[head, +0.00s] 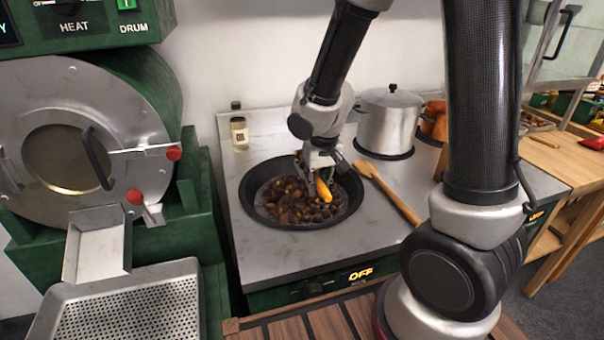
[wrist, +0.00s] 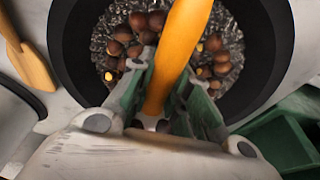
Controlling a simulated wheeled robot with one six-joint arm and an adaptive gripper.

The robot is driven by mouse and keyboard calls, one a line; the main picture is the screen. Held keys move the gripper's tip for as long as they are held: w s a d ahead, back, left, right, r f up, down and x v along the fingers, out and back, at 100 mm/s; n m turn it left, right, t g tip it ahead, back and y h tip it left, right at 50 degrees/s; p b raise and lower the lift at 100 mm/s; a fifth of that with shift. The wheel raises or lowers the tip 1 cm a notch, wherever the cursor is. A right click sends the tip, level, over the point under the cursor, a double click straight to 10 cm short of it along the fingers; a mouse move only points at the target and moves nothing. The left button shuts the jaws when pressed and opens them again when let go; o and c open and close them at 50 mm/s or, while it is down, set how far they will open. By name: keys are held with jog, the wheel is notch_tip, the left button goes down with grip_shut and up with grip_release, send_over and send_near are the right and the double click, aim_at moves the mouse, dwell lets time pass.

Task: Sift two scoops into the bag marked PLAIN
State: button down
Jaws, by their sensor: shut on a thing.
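My gripper (head: 318,178) is over the dark round pan (head: 250,207) on the counter. It is shut on an orange handle (head: 323,190), which also shows between the fingers in the wrist view (wrist: 180,50). The handle's far end runs out of the wrist view, and the tool's head cannot be made out. Brown chestnuts (head: 290,208) lie in the pan among dark grains; a few show pale split shells in the wrist view (wrist: 130,48). No bag marked PLAIN can be seen in either view.
A wooden spatula (head: 392,195) lies right of the pan. A lidded steel pot (head: 388,125) and an orange pot (head: 434,122) stand behind. A small jar (head: 239,134) is at the back. The roaster drum (head: 75,150) and perforated tray (head: 125,312) fill the left.

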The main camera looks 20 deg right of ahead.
jog(key=shift+d, duration=0.1)
jog(key=shift+a, duration=2.5)
jog(key=shift+d, duration=2.5)
jog(key=shift+a, duration=0.1)
jog(key=a, duration=0.4)
jog(key=shift+a, duration=0.4)
